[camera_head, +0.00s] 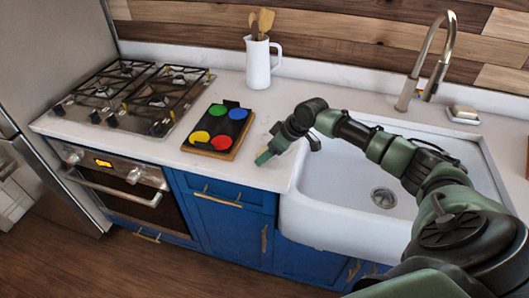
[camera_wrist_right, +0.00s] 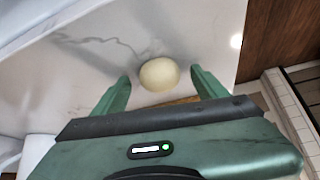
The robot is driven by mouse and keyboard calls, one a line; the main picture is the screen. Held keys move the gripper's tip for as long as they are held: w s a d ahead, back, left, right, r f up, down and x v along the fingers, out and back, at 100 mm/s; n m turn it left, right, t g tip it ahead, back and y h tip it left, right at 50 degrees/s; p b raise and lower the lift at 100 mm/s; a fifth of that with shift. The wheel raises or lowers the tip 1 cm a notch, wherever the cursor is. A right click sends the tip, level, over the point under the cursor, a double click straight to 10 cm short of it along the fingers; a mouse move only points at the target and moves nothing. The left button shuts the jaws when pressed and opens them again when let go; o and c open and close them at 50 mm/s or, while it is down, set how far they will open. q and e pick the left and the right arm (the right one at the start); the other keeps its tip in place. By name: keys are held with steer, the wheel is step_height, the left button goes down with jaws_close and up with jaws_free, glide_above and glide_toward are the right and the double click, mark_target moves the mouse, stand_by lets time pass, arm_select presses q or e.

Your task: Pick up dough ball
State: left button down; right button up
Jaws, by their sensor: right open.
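The dough ball (camera_wrist_right: 159,74) is pale cream and round. In the right wrist view it rests on the white marbled counter, between and slightly beyond the fingertips of my right gripper (camera_wrist_right: 160,80). The gripper is open, with a finger on either side of the ball and a visible gap to each; nothing is held. In the head view my right gripper (camera_head: 264,157) is over the counter left of the sink, and the dough ball cannot be made out there. My left gripper is in neither view.
A board with coloured discs (camera_head: 218,128) lies left of my right gripper. A white jug (camera_head: 259,64) with wooden utensils stands behind. The sink (camera_head: 345,175) with its faucet (camera_head: 437,65) is to the right, the gas stove (camera_head: 135,95) to the left.

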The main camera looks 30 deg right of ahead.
steer(key=c, duration=1.3)
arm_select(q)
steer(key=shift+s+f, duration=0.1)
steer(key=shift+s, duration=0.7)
arm_select(e)
steer(key=shift+c, duration=0.6)
